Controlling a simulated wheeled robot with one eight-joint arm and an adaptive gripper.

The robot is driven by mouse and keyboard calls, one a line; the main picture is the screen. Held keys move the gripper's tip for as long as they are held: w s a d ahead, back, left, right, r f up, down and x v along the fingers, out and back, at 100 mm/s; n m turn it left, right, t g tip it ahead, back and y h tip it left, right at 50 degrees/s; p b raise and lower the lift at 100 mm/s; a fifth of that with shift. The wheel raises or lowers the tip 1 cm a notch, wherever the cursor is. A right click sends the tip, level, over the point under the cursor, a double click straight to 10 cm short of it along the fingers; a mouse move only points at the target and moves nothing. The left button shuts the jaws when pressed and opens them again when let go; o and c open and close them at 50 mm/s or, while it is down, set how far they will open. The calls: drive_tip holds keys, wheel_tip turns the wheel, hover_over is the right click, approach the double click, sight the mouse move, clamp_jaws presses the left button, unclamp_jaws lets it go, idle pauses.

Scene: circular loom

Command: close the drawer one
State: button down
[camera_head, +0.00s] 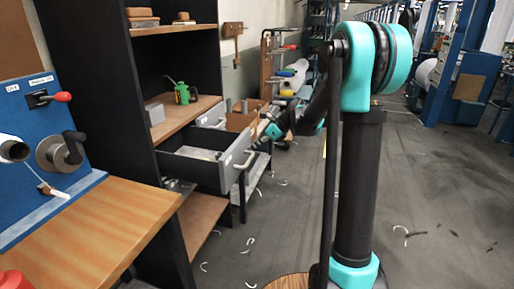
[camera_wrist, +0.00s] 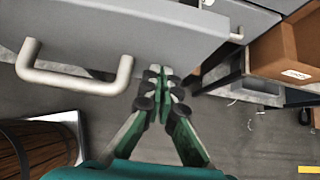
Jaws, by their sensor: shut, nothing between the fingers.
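A grey drawer (camera_head: 190,168) is pulled well out of the dark shelf cabinet in the head view. Its light bar handle (camera_head: 243,160) is on the front. No number is readable on either drawer. In the wrist view a grey drawer front (camera_wrist: 130,30) spans the top, with its handle (camera_wrist: 75,78) at left. My gripper (camera_wrist: 158,72) is shut and empty, its tips at the front's lower edge, right of the handle. Contact cannot be told. In the head view my gripper (camera_head: 262,141) is beside the open drawer's front.
A wooden worktop (camera_head: 95,235) stands at the left front. A green oil can (camera_head: 181,92) stands on the cabinet shelf. A brown box (camera_wrist: 290,50) is right of the drawer in the wrist view. Floor (camera_head: 270,225) with scattered light scraps is open between cabinet and my arm.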

hover_over(206, 153)
drive_tip(key=w+a, duration=0.2)
drive_tip(key=shift+s+d, duration=0.15)
drive_tip(key=shift+s, duration=0.05)
drive_tip(key=shift+w+a, duration=0.15)
drive_tip(key=shift+a, duration=0.25)
drive_tip(key=shift+r, duration=0.1)
